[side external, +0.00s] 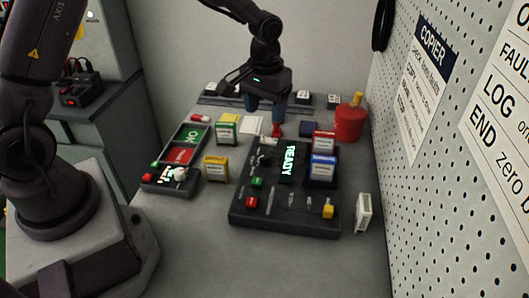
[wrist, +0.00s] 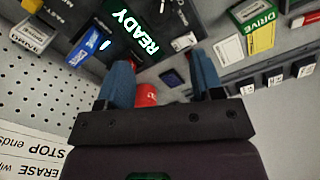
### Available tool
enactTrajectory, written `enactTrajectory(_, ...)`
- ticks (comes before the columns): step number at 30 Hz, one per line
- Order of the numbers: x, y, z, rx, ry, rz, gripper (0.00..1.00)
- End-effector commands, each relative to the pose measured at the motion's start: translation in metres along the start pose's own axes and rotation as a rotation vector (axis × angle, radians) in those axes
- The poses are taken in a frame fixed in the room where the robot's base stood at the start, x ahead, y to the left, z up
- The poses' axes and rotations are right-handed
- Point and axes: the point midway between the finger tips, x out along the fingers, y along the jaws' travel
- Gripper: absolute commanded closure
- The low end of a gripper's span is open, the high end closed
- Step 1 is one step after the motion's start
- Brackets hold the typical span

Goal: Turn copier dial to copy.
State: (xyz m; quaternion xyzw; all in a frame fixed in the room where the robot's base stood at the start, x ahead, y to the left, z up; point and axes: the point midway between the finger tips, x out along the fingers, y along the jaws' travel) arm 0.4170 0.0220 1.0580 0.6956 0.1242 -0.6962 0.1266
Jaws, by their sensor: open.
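The copier (side external: 285,215) is a dark box with a lit READY display (side external: 289,163); the display also shows in the wrist view (wrist: 137,32). A small pale fitting (side external: 268,141) on the copier's far left may be the dial, but I cannot tell. My gripper (side external: 278,118) is open, pointing down beyond the copier's far edge. A small red piece (side external: 277,130) shows just below its fingers; I cannot tell whether they touch it. In the wrist view the fingers of my gripper (wrist: 163,88) are apart, with nothing held between them.
Blue-labelled (side external: 322,168) and red-labelled cartridges stand on the copier's right. A red canister (side external: 350,122) stands beyond, near the pegboard (side external: 425,190). Green (side external: 226,132) and yellow (side external: 216,168) cartridges and an OK tray (side external: 193,136) lie left. The front table is clear.

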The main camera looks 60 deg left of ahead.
Motion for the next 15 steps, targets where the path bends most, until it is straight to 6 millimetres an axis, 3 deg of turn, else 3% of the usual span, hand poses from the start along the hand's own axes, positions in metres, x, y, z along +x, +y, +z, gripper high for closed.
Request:
enactTrajectory(5, 0.009, -0.001, 0.001, -0.04, 0.0, -0.003, 0.4)
enactTrajectory(15, 0.076, -0.001, 0.002, -0.037, -0.003, -0.003, 0.4)
